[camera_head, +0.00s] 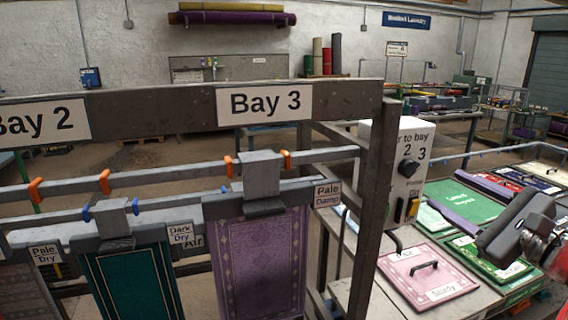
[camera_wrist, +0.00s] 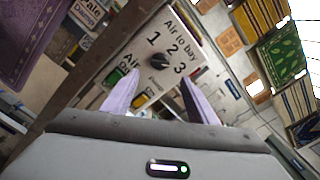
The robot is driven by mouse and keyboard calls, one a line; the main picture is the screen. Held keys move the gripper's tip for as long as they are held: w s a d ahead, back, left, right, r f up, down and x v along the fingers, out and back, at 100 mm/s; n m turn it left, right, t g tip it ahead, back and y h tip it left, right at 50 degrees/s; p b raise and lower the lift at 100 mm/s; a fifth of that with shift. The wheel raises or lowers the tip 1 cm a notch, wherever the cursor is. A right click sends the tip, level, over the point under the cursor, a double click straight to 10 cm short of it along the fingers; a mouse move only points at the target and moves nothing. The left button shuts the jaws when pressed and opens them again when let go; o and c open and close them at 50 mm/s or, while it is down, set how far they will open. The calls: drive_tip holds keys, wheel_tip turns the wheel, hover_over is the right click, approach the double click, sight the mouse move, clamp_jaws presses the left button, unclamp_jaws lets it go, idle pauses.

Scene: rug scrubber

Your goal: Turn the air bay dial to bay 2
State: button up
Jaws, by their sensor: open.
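The air bay dial (camera_head: 408,169) is a dark round knob on a white panel (camera_head: 412,143) on the post side of the bench. In the wrist view the dial (camera_wrist: 159,61) has the numbers 1, 2 and 3 around it, under "Air to bay". I cannot tell which number it points to. My gripper (camera_wrist: 158,75) is open, its pale purple fingers either side of the dial in the picture and apparently short of it. In the head view my dark gripper reaches in from the right, apart from the panel.
A yellow switch (camera_head: 413,207) sits low on the same panel; a green one (camera_wrist: 119,77) shows beside it in the wrist view. A grey post (camera_head: 371,190) stands just left of the panel. Rugs (camera_head: 262,262) hang under Bay 3. Pink and green plates lie on the bench.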

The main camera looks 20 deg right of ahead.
sight(415, 172)
drive_tip(key=shift+w+a, duration=0.2)
drive_tip(key=shift+w, duration=4.9)
drive_tip(key=shift+c, duration=0.4)
drive_tip(key=c, duration=0.9)
drive_tip(key=shift+d, duration=0.15)
drive_tip(key=shift+c, duration=0.4)
